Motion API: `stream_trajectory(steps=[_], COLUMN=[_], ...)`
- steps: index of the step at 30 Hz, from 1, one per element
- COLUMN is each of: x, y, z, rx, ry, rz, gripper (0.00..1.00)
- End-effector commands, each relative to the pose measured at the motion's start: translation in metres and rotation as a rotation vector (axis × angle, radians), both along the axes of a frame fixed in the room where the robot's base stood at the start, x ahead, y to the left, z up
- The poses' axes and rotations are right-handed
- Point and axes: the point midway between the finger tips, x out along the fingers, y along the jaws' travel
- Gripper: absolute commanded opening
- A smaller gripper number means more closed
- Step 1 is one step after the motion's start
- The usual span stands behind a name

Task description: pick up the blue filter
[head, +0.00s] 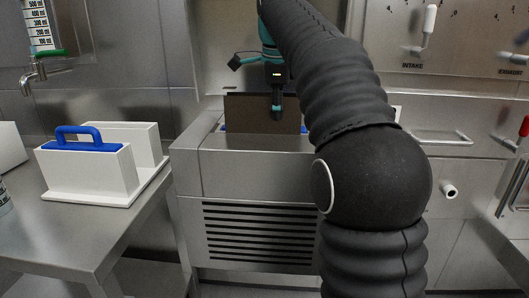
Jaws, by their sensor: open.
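A blue handle (79,139), likely the top of the blue filter, shows in the left slot of a white holder (146,188) on the left table; the rest of that piece is hidden by the holder's wall. My gripper (276,108) is open, seen nearly edge-on and pointing down, well to the right of the holder. It is in front of or over a dark brown panel (245,113) that stands upright in the metal unit. Small bits of blue show at the panel's lower sides. I cannot tell whether the gripper touches the panel.
The metal unit (255,170) with a vent grille (262,235) stands right of the steel table (60,238). A tap (33,77) and a marked measuring container (40,25) are at upper left. My arm hides much of the centre right.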

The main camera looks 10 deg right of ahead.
Motion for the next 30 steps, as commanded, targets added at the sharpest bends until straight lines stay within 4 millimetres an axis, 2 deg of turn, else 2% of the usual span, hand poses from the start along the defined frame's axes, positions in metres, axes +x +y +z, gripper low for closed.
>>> stream_trajectory(steps=[3, 10, 11, 15, 16, 17, 30], x=[0.0012, 0.0015, 0.0015, 0.0016, 0.0015, 0.0015, 0.001], y=[-0.0007, -0.0008, -0.0008, -0.0007, -0.0007, -0.0008, -0.002], z=[-0.0089, -0.0092, -0.0092, -0.0091, -0.009, -0.009, -0.0089], rx=[0.0, 0.0, 0.0, 0.0, 0.001, 0.0, -0.002], ry=[-0.001, -0.001, -0.001, -0.001, -0.001, -0.001, 0.0], rz=[0.0, 0.0, 0.0, 0.0, 0.0, 0.0, -0.001], gripper=[0.47, 0.47, 0.45, 0.1, 0.03, 0.0, 0.0])
